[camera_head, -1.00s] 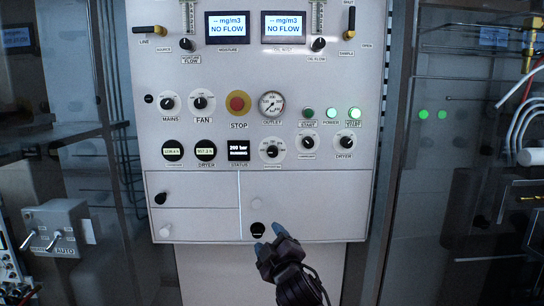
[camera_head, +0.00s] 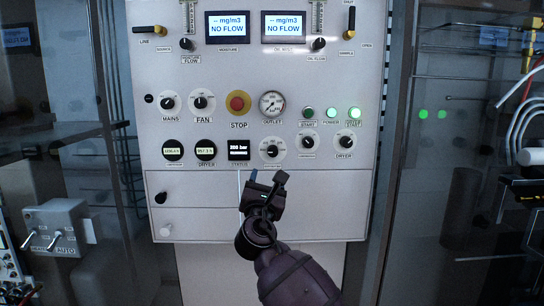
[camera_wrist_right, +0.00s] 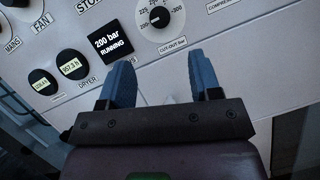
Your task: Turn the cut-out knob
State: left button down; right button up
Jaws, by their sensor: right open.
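The cut-out knob (camera_head: 271,151) is a black knob on a white round dial, in the lower row of the panel. In the right wrist view the cut-out knob (camera_wrist_right: 160,17) is at the top, its label "CUT-OUT bar" just below it. My right gripper (camera_head: 267,175) is just below the knob in the head view, apart from it. In the right wrist view my right gripper (camera_wrist_right: 163,80) shows two blue fingers spread apart with nothing between them. My left gripper is not in view.
The status display (camera_head: 238,151) reading 200 bar is left of the knob, and the compressor knob (camera_head: 307,142) is to its right. The red stop button (camera_head: 238,102) and outlet gauge (camera_head: 271,104) are above. Drawer-like lower panels (camera_head: 190,190) lie below.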

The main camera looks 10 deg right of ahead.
aim_at(272, 154)
jog(key=x, duration=1)
jog(key=shift+w+d+r+b, duration=0.1)
jog(key=shift+w+b, duration=0.2)
jog(key=shift+w, duration=0.05)
jog(key=c, duration=0.9)
jog(key=shift+c, duration=0.2)
